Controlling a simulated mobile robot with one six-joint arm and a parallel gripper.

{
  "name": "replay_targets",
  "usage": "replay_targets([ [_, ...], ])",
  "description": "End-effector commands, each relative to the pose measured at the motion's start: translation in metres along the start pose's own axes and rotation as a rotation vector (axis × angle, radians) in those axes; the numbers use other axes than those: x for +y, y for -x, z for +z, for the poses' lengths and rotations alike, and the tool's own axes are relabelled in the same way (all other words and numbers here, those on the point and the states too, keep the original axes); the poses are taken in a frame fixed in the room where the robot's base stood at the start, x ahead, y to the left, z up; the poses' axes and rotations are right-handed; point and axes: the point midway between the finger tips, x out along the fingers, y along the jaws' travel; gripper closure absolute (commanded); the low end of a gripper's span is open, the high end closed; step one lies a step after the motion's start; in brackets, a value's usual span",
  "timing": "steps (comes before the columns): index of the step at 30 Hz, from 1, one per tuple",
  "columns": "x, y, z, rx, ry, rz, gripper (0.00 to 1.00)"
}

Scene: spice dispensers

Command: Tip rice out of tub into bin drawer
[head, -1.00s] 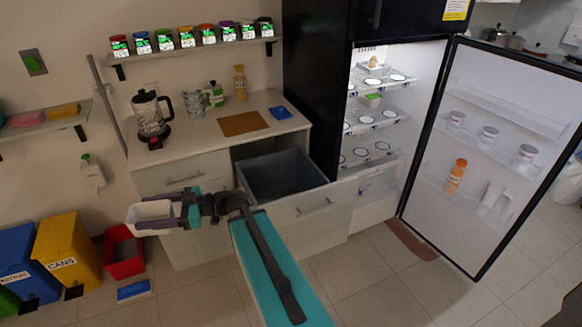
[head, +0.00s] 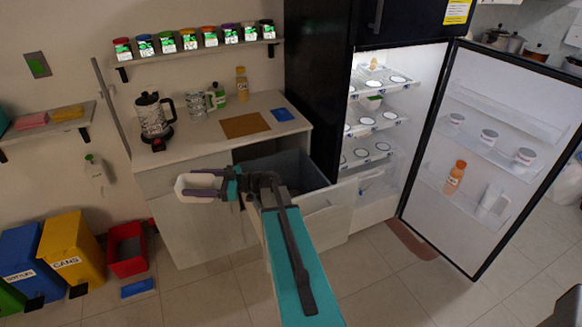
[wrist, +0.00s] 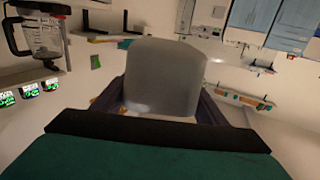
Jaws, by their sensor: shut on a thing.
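The white tub (head: 190,189) is held off the ground in front of the counter's left cabinet, left of the bin drawer. My gripper (head: 203,184) is shut on it, with purple fingers along its two sides. In the wrist view the tub (wrist: 165,78) shows as a smooth grey-white body between the fingers (wrist: 165,103). I cannot make out rice in either view, nor the tub's exact tilt. The bin drawer (head: 330,200) is pulled open right of my gripper, with a dark bin (head: 290,163) inside. My arm hides part of the drawer.
The counter (head: 205,130) above holds a coffee maker (head: 153,117), glasses and bottles. The open fridge door (head: 500,160) stands to the right. Yellow (head: 72,250) and red (head: 126,250) bins stand on the floor at left. The wrist view shows the room upside down.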

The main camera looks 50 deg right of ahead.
Motion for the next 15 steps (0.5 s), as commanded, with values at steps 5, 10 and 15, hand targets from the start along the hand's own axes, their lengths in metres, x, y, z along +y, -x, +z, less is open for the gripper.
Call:
replay_targets([
  [5,0.049,0.036,0.002,0.000,0.000,0.061,0.65],
  [10,0.088,0.073,0.005,0.000,0.001,0.115,0.65],
  [15,0.123,0.112,0.010,-0.001,-0.001,0.169,0.65],
])
